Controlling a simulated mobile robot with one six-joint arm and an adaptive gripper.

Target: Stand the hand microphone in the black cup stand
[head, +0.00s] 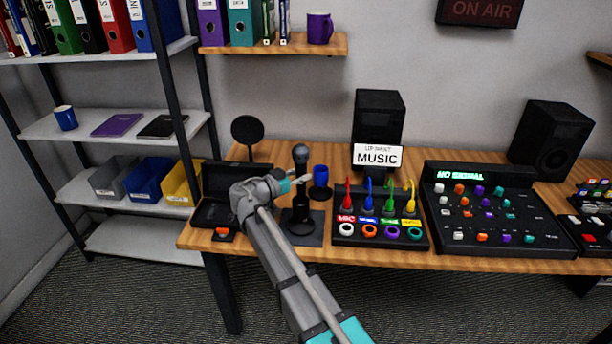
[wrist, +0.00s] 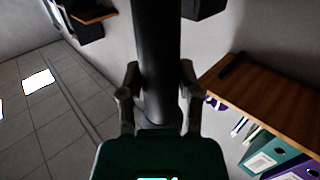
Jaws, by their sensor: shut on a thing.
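The hand microphone (head: 301,154) stands about upright, with a grey rounded head and a black body. My gripper (head: 300,181) is shut on its black body, below the head. In the wrist view my gripper's two fingers (wrist: 158,80) close on either side of the dark microphone handle (wrist: 155,40). The black cup stand (head: 301,224) is on a dark mat directly below the microphone in the head view. The microphone's lower end merges with the dark stand, so I cannot tell whether it is inside the cup or just above it.
A cable tray (head: 380,238) and a mixer (head: 495,215) fill the right.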

